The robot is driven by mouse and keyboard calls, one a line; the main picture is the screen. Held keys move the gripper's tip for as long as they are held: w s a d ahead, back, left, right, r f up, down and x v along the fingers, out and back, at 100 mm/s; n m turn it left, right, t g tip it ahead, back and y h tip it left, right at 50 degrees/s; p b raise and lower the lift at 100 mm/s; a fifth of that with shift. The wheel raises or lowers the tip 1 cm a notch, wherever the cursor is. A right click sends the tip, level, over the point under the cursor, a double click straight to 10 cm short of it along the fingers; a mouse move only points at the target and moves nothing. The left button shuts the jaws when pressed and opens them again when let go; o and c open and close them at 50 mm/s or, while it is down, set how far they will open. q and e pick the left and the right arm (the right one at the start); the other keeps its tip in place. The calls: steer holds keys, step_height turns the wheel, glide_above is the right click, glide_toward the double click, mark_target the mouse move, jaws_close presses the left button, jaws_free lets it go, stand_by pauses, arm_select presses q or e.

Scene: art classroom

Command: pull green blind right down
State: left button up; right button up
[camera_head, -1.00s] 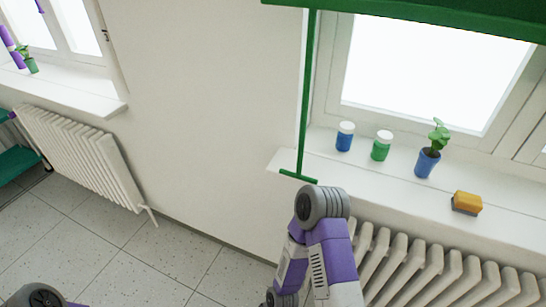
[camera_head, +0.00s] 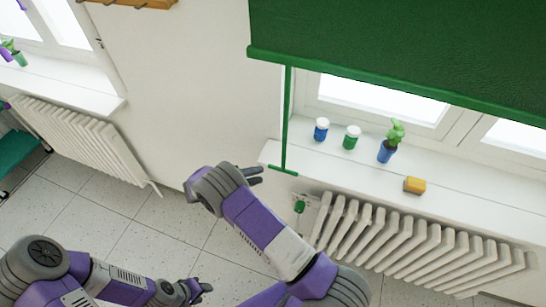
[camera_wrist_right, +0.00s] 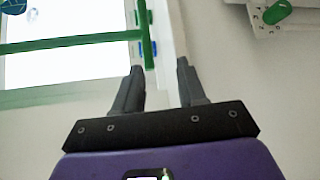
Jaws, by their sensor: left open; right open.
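A thin green pull rod (camera_head: 286,120) hangs from the bar's left end to a short crossbar handle (camera_head: 283,170) at the sill's left end. My right gripper (camera_head: 258,175) is open, left of the handle and apparently apart from it. In the right wrist view the fingers (camera_wrist_right: 158,85) are empty, and the handle (camera_wrist_right: 147,35) shows beyond them. My left gripper (camera_head: 199,290) is open, low over the floor.
The white sill (camera_head: 340,170) carries a blue jar (camera_head: 321,130), a green jar (camera_head: 352,137), a potted plant (camera_head: 389,142) and a yellow sponge (camera_head: 414,185). A radiator (camera_head: 400,240) stands below. Another radiator (camera_head: 80,140) is at left.

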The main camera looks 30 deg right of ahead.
mark_target(273, 166)
steer(key=shift+w+d+r+h, duration=0.1)
steer(key=shift+d+r+h, duration=0.1)
steer(key=shift+r, duration=0.2)
steer(key=shift+w+d+r+h, duration=0.1)
steer(key=shift+d+r, duration=0.05)
steer(key=shift+r, duration=0.25)
steer(key=d, duration=0.2)
steer(key=d+p, duration=0.1)
steer(key=d, duration=0.1)
steer(key=d+f, duration=0.1)
steer(key=d, duration=0.1)
steer(key=shift+s+d+f+p, duration=0.1)
steer(key=shift+s+d+p, duration=0.2)
steer(key=shift+p, duration=0.1)
steer(key=shift+a, duration=0.1)
jaws_close()
